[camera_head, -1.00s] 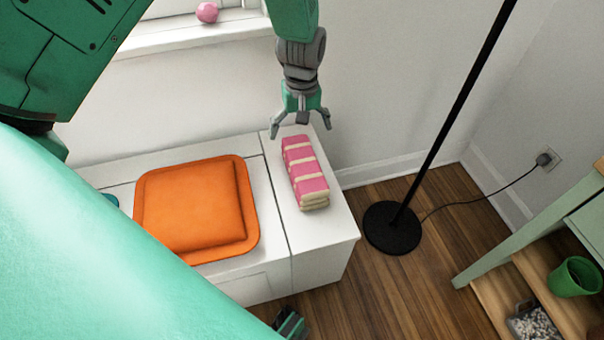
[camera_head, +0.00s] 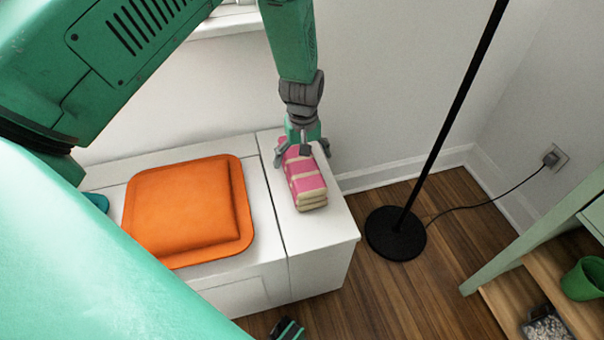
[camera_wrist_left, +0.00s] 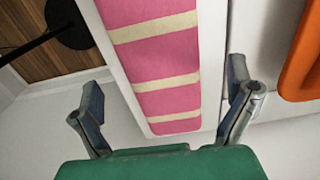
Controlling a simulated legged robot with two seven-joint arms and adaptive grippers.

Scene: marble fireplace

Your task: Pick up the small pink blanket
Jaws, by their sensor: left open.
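The small pink blanket (camera_head: 307,185) is folded, pink with cream stripes, and lies on the right part of the white bench (camera_head: 322,232). My left gripper (camera_head: 303,155) is open over the blanket's far end, with one finger to each side of it. In the left wrist view the blanket (camera_wrist_left: 165,70) runs between the two open fingers of the gripper (camera_wrist_left: 165,105), apart from both. My right gripper (camera_head: 288,330) may be the dark and green part at the bottom edge; its fingers cannot be made out.
An orange cushion (camera_head: 185,210) lies on the bench left of the blanket. A black floor lamp (camera_head: 396,233) stands right of the bench. A wooden shelf with a green pot (camera_head: 583,279) is at the lower right. The wall is close behind the bench.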

